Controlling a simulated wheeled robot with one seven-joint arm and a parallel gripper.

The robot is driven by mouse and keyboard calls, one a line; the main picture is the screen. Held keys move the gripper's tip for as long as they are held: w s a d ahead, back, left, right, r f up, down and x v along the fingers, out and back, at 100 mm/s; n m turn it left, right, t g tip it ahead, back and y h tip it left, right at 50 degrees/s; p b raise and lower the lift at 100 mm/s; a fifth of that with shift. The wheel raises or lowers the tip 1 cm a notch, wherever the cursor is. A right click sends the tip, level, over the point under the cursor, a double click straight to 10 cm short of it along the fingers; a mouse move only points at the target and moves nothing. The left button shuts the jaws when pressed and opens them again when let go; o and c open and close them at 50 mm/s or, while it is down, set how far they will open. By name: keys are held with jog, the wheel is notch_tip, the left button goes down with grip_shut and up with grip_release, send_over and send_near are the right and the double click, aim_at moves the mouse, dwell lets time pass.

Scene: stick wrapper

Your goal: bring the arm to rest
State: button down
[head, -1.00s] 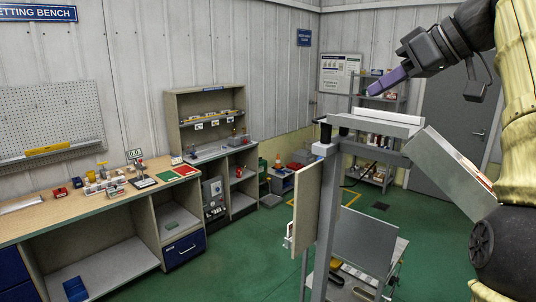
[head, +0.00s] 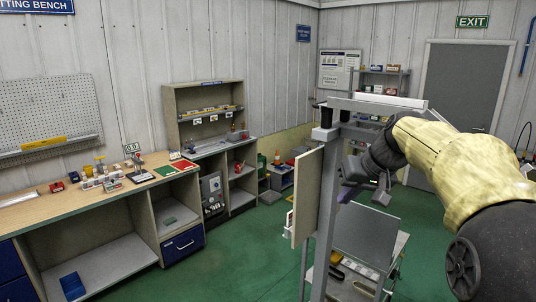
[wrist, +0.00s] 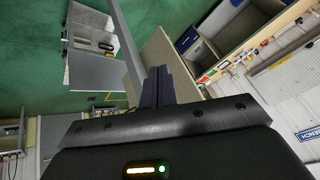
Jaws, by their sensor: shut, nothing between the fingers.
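My gripper (head: 345,196) hangs low beside the grey post of the stick-wrapper frame, with my arm bent down from the right. Only a small part of its purple fingers shows in the head view. In the wrist view my gripper (wrist: 157,84) has its two dark fingers together and nothing between them. The grey frame (head: 326,215) with its upright beige panel (head: 306,198) stands close to the left of the gripper. I cannot tell whether they touch.
A long workbench (head: 95,202) with small items runs along the left wall. A grey-panelled cart (head: 366,236) stands below my gripper. A shelf rack (head: 384,82) and a grey door (head: 462,85) are at the back. Green floor (head: 235,255) is open in the middle.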

jog(key=s+a+f+g+h+b, duration=0.1)
jog(key=s+f, duration=0.6)
jog(key=f, duration=0.3)
jog(key=s+a+f+g+h+b, duration=0.1)
jog(key=s+f+b, duration=0.1)
jog(key=s+f, duration=0.4)
jog(key=s+f+m+h+b, duration=0.1)
jog(key=s+f, duration=0.6)
jog(key=f, duration=0.9)
jog(key=shift+s+a+g+h, duration=0.3)
jog(key=shift+a+g, duration=0.1)
jog(key=shift+w, duration=0.1)
jog(key=shift+d+r, duration=0.1)
